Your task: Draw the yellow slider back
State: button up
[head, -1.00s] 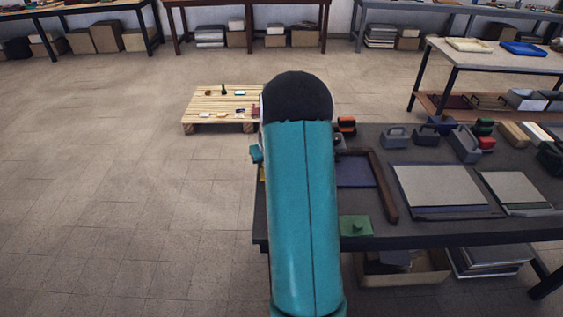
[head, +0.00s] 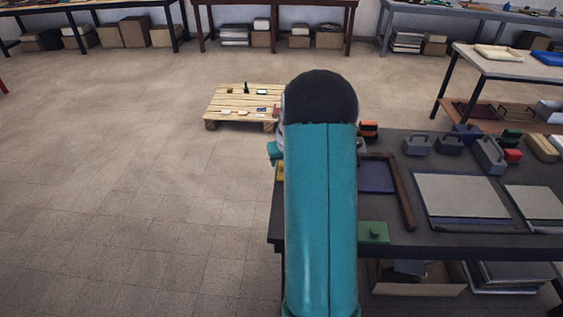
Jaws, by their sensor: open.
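A small patch of yellow (head: 280,172), likely part of the yellow slider, shows at the left edge of the dark table, just left of my arm. The rest of it is hidden behind my arm. My gripper (head: 274,151) shows only as a small teal part beyond the yellow patch; it is open. My forearm covers its other parts, so I cannot tell whether it touches the slider. A green block with a knob (head: 374,232) sits at the table's front edge, right of my arm.
The dark table (head: 430,238) holds a brown-framed blue panel (head: 377,176), pale boards (head: 458,196) and several grey handled blocks (head: 417,144). A low wooden pallet (head: 228,105) with small items stands beyond. The floor to the left is clear.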

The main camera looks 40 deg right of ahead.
jog(key=v, duration=1.2)
jog(key=shift+r, duration=0.15)
jog(key=s+a+r+n, duration=0.1)
jog(key=a+r, duration=0.4)
jog(key=a, duration=0.5)
jog(key=s+a+r+n, duration=0.15)
jog(key=a+r, duration=0.35)
jog(key=a, duration=0.6)
jog(key=s+a+r+n+t+y, duration=0.1)
jog(key=s+a+r+n+y, duration=0.1)
jog(key=s+a, duration=1.3)
jog(key=shift+s+a+n, duration=0.25)
jog(key=shift+a+n, duration=0.1)
jog(key=shift+a, duration=0.85)
